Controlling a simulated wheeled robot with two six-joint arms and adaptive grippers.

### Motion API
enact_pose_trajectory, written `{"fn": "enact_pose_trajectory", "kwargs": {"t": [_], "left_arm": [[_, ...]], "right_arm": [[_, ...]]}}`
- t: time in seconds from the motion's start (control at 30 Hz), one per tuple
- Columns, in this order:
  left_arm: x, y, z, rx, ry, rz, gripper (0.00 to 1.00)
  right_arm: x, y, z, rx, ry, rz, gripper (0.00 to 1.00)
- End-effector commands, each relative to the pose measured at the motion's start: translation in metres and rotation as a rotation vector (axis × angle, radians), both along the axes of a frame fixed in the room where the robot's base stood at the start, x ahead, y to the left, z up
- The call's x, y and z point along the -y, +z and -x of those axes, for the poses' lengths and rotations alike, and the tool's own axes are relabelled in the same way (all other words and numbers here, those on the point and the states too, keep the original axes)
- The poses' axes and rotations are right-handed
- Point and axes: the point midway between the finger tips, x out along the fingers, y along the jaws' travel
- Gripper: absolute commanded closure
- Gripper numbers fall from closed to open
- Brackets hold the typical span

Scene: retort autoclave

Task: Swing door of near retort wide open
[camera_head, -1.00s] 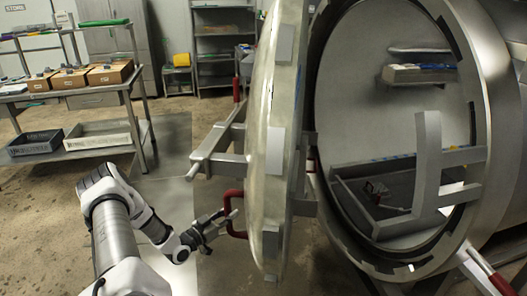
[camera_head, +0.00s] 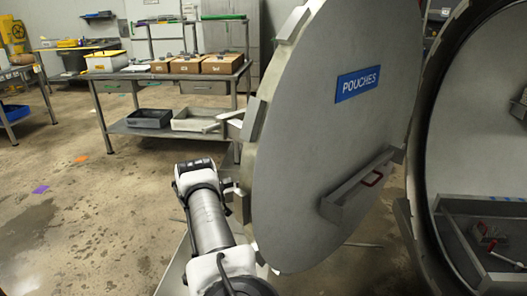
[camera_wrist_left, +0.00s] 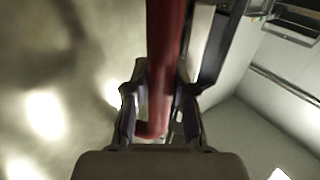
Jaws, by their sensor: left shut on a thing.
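The near retort's round door (camera_head: 300,150) stands swung away from the vessel opening, its inner face with a blue "POUCHES" label (camera_head: 357,84) turned towards me. In the left wrist view my left gripper (camera_wrist_left: 160,100) is shut around the red door handle (camera_wrist_left: 166,50). My right gripper is not in view.
A steel bench (camera_head: 120,129) with cardboard boxes (camera_head: 222,64) and lower trays (camera_head: 198,119) stands behind the door. Open wet floor (camera_head: 90,210) lies to the left.

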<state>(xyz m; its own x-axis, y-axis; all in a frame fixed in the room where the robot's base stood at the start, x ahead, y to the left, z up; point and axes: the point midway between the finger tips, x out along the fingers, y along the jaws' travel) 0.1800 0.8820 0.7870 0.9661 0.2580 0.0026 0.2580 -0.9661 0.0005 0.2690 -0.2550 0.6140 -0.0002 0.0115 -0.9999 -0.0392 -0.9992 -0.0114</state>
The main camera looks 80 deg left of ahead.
Motion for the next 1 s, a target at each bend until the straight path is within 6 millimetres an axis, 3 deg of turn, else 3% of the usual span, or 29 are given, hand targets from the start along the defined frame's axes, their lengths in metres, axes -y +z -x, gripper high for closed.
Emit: {"fn": "enact_pose_trajectory", "kwargs": {"t": [0.4, 0.43, 0.5, 0.83, 1.0], "left_arm": [[-0.002, -0.002, 0.006, -0.011, 0.007, 0.0, 1.0], [-0.002, -0.002, 0.006, -0.01, 0.007, 0.0, 0.65], [-0.002, -0.001, 0.006, -0.01, 0.006, -0.002, 0.49], [-0.002, 0.0, 0.007, -0.005, 0.005, -0.003, 0.49], [0.004, 0.0, 0.034, -0.007, 0.008, -0.003, 0.49]], "right_arm": [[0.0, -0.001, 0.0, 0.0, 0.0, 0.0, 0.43], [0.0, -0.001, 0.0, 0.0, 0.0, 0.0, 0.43], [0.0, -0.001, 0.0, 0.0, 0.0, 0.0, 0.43], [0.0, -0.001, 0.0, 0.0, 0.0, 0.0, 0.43], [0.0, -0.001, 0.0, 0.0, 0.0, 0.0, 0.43]]}}
